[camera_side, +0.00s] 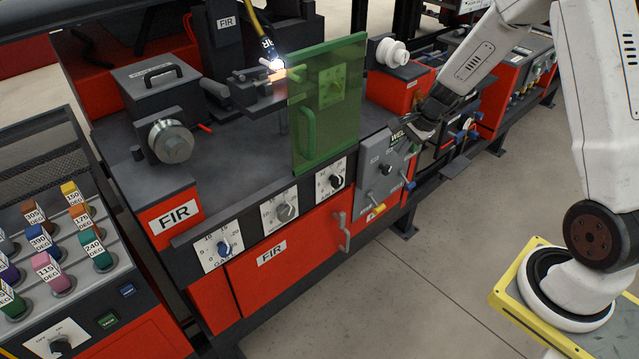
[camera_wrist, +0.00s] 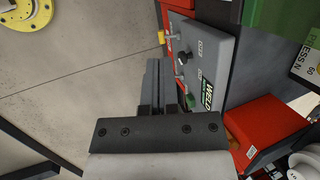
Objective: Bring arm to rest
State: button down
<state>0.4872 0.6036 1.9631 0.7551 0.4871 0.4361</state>
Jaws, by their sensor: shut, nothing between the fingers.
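My gripper (camera_side: 420,124) is at the right of the welder in the side view, close to the top of the grey weld panel (camera_side: 382,182). In the wrist view my gripper (camera_wrist: 158,68) has its dark fingers together with nothing between them. The weld panel (camera_wrist: 211,62) is just right of the fingers there, with a black knob (camera_wrist: 185,58) and small levers. I cannot tell from these views whether the fingertips touch the panel. My arm reaches in from the upper right in the side view.
A green transparent shield (camera_side: 327,110) stands upright left of the panel. A bright glow (camera_side: 276,64) shows behind it. Red boxes (camera_side: 397,92) with a white spool (camera_side: 392,52) sit behind my gripper. A rack of coloured labelled plugs (camera_side: 48,268) stands at left. Open floor (camera_side: 430,270) lies in front.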

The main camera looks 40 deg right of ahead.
jog(key=s+a+r+n+h, duration=0.1)
jog(key=s+a+r+n, duration=0.2)
jog(key=s+a+n, duration=0.4)
jog(key=s+a+r+n+g+h, duration=0.1)
jog(key=s+a+r+n, duration=0.2)
jog(key=s+a+n, duration=0.4)
jog(key=a+n, duration=0.2)
jog(key=n, duration=0.2)
jog(key=shift+r, duration=0.25)
dwell(2.8)
